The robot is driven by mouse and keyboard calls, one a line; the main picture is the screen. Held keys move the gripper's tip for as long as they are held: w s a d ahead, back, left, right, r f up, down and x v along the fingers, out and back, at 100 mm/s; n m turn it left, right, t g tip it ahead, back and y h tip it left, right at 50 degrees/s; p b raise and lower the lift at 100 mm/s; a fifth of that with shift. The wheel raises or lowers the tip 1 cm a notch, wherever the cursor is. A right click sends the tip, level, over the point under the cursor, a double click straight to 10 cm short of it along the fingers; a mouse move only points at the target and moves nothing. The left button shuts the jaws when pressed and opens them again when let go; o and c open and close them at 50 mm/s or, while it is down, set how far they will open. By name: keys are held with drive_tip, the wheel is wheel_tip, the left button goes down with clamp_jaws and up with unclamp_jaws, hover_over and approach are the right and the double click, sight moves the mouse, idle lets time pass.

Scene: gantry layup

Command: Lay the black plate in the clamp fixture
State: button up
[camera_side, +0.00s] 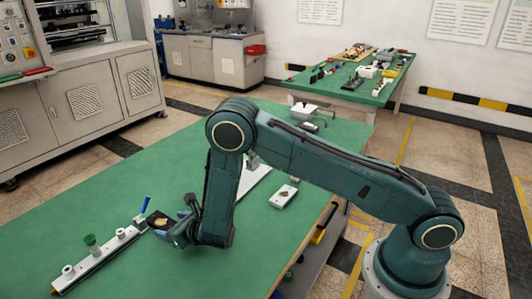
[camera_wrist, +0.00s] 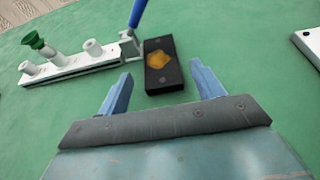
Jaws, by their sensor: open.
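The black plate (camera_wrist: 155,82), a dark rectangular piece with an amber patch on top, lies on the green table; in the side view it shows (camera_side: 157,221) partly behind my gripper. The clamp fixture (camera_wrist: 75,66) is a pale rail with white knobs, a green knob and a blue lever; in the side view it runs to the lower left (camera_side: 97,263). The plate lies just beyond the lever end; I cannot tell whether they touch. My gripper (camera_wrist: 161,76) is open and empty, its two blue fingers pointing toward the plate, one on each side in the picture. It also shows low over the table (camera_side: 182,229).
A white block (camera_side: 283,196) with a dark spot lies to the right on the green table (camera_side: 110,205). A pale strip (camera_side: 252,178) lies behind my arm, and a white item (camera_side: 304,108) stands at the far end.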

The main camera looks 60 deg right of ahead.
drive_tip(key=shift+v, duration=5.2)
drive_tip(key=shift+a, duration=0.1)
drive_tip(key=shift+r, duration=0.15)
